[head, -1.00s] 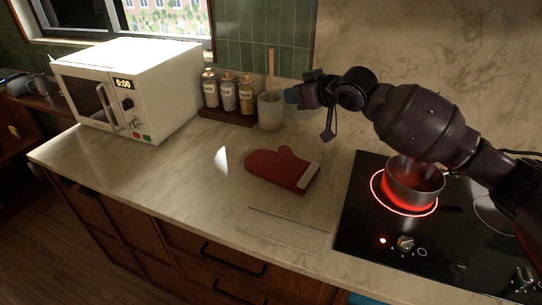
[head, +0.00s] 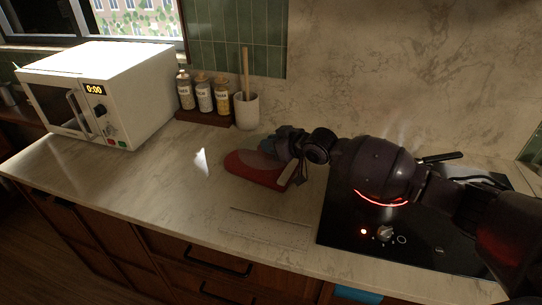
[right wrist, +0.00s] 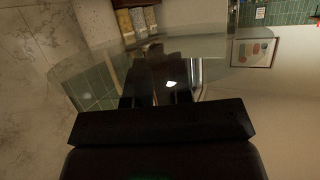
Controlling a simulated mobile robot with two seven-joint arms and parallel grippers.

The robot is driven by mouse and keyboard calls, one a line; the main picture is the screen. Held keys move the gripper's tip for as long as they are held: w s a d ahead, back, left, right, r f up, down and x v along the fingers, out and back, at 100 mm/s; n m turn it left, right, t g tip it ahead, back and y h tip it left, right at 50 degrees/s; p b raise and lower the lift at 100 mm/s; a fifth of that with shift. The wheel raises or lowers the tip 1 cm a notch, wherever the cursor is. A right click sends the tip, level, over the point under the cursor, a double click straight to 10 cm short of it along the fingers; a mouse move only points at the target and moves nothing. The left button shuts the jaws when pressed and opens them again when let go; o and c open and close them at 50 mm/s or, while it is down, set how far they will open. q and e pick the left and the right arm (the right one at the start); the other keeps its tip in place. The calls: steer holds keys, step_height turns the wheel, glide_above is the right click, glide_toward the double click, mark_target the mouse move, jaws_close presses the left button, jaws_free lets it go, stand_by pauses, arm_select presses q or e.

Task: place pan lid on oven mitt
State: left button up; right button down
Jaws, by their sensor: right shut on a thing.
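The red oven mitt (head: 238,166) lies flat on the counter, partly hidden behind my right gripper (head: 279,146) and arm. The clear glass pan lid (right wrist: 88,72) fills the upper middle of the right wrist view. My right gripper also shows there (right wrist: 160,94), shut on the lid at its middle, with the contact dark and hard to see. In the head view the lid shows only as a faint pale patch over the mitt. I cannot tell whether the lid touches the mitt. My left gripper is out of view.
A stove (head: 338,222) with a glowing red ring is under my right arm. A white cutting board (head: 262,226) lies in front of the mitt. Spice jars (head: 204,97), a utensil cup (head: 247,112) and a microwave (head: 105,85) stand behind and left. Counter left of the mitt is clear.

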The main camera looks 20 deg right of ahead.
steer(key=shift+f, duration=2.2)
steer(key=shift+f, duration=0.15)
steer(key=shift+s+f+b, duration=0.15)
steer(key=shift+f+b, duration=0.25)
